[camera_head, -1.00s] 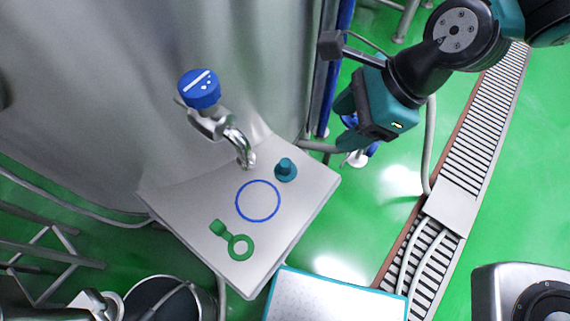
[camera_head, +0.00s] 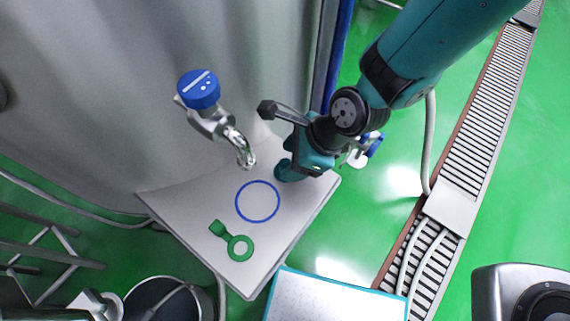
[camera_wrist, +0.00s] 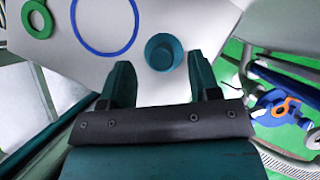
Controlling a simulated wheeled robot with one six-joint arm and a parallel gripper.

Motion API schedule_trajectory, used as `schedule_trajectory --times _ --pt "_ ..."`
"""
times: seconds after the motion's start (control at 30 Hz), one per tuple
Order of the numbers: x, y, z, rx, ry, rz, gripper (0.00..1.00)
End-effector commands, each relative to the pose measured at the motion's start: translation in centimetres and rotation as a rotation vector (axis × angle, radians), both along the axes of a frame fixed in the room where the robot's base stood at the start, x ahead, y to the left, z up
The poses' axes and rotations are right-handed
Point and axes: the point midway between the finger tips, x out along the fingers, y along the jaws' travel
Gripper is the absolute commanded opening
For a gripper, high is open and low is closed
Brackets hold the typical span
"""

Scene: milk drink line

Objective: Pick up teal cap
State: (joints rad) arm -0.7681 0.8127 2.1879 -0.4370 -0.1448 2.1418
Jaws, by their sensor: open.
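The teal cap (camera_wrist: 163,52) stands on the pale grey tray-like shelf (camera_wrist: 100,62). In the wrist view it shows between and just beyond the fingertips of my gripper (camera_wrist: 161,64), which is open and empty. White shelf shows on both sides of the cap, so neither finger seems to touch it. In the head view my gripper (camera_head: 289,157) is at the shelf's right corner, over the cap, and hides much of it.
A blue ring mark (camera_head: 257,201) and a green ring-shaped piece (camera_head: 239,248) lie on the shelf. A metal tap with a blue handle (camera_head: 199,89) stands behind it. A blue-edged white table (camera_head: 335,298) is below right, near a roller conveyor (camera_head: 470,150).

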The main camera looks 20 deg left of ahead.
Motion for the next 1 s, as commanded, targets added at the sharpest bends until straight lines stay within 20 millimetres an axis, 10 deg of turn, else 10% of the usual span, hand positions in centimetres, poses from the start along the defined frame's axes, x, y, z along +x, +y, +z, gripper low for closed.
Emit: schedule_trajectory --times 0.47,0.7,1.0 --pt "-0.2 1.5 -2.5 0.0 -0.001 0.0 0.56" --pt "-0.2 1.5 -2.5 0.0 0.0 0.0 0.03" --pt "-0.1 1.5 -2.4 0.0 -0.001 0.0 0.03"
